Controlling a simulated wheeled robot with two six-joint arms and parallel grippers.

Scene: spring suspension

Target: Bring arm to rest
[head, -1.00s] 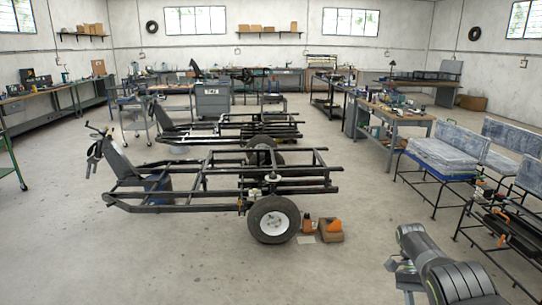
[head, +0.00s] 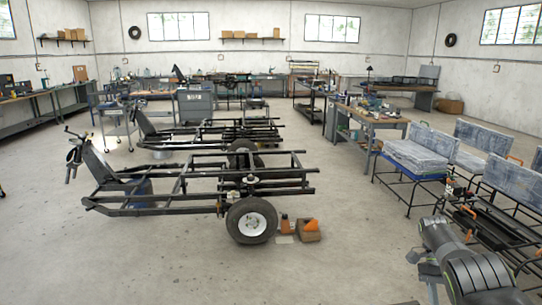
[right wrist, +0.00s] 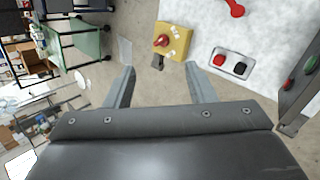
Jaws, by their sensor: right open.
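My right arm (head: 465,262) reaches in from the lower right corner of the head view, over bare floor. Its gripper (head: 422,270) is small there and points left. In the right wrist view my right gripper (right wrist: 158,80) shows two fingers spread apart with nothing between them. My left gripper and left arm are not in the head view.
A black vehicle frame (head: 200,185) with a wheel (head: 251,221) stands mid-floor. A box (head: 308,232) sits beside the wheel. Racks with wrapped seats (head: 418,156) stand at the right. In the wrist view are a yellow box (right wrist: 172,42) and a green-topped cart (right wrist: 82,40). Foreground floor is clear.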

